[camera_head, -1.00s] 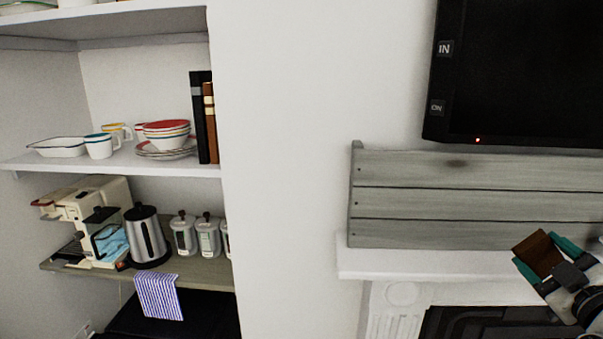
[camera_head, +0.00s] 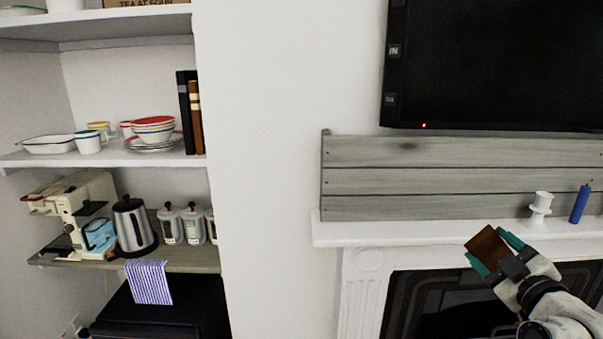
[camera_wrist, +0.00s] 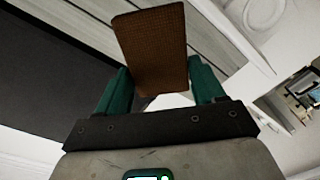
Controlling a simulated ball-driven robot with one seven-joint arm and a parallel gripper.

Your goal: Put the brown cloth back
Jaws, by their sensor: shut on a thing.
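The brown cloth (camera_head: 486,249) is a flat brown piece held up in front of the fireplace, at the lower right of the head view. My gripper (camera_head: 494,253) is shut on it, with teal fingers on either side. In the wrist view the brown cloth (camera_wrist: 155,48) stands out beyond the two teal fingers (camera_wrist: 158,88) and looks stiff, with a woven texture. A blue-and-white striped cloth (camera_head: 149,282) hangs over the front edge of the lower wooden shelf at left. A light blue cloth (camera_head: 100,234) is at the coffee machine.
The lower shelf (camera_head: 190,259) holds a coffee machine (camera_head: 75,205), a kettle (camera_head: 134,228) and canisters (camera_head: 193,225). The shelf above holds dishes and books (camera_head: 190,112). The white mantel (camera_head: 400,231) bears a white candlestick (camera_head: 540,209) and a blue cylinder (camera_head: 580,204). Bare wall separates shelves and mantel.

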